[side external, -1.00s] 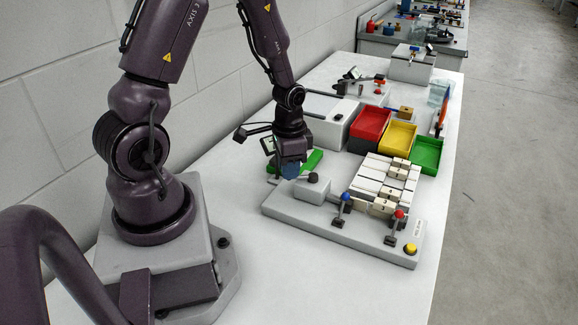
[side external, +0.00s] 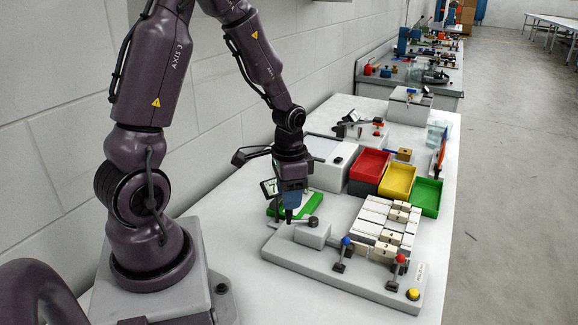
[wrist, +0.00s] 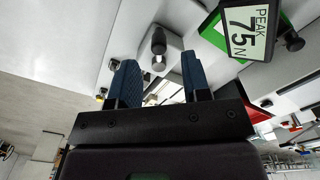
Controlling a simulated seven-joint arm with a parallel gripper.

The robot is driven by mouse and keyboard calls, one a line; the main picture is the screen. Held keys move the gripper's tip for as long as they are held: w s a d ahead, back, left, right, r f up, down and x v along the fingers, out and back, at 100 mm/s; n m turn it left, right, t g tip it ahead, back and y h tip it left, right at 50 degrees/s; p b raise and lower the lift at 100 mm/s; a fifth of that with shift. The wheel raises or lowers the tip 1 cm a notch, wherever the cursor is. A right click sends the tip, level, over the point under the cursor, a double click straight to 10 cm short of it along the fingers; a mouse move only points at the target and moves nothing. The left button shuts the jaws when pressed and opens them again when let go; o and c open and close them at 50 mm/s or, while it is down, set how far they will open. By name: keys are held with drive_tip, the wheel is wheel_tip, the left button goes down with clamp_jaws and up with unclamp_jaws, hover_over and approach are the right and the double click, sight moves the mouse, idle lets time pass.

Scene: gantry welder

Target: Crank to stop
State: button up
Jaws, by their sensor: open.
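The crank is a short arm with a dark round knob (side external: 312,221) on a small grey block (side external: 312,236) at the left end of the grey machine base (side external: 350,265). In the wrist view the knob (wrist: 158,41) appears between and beyond the two blue fingers, with a silver part beside it. My gripper (side external: 289,212) is open and empty, pointing down just left of the knob in the side view. The wrist view also shows my gripper (wrist: 160,66) with its fingers spread apart. I see no contact with the knob.
A display (wrist: 245,30) reads PEAK 75 N beside a green device (side external: 296,206). Blue (side external: 346,241) and red (side external: 401,259) knobbed levers, a yellow button (side external: 413,294) and white numbered blocks (side external: 388,245) lie to the right. Red, yellow and green bins stand behind.

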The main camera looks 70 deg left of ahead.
wheel_tip(320, 180, up, 8)
drive_tip(key=shift+r, duration=0.1)
idle(0.4)
drive_tip(key=s+d+r+t, duration=0.2)
drive_tip(key=s+d+r, duration=0.1)
drive_tip(key=d+r, duration=0.3)
drive_tip(key=s+d+r+t, duration=0.3)
drive_tip(key=s+d+r, duration=0.1)
drive_tip(key=d+r, duration=0.3)
drive_tip(key=shift+d+n+t, duration=0.3)
drive_tip(key=shift+n, duration=0.1)
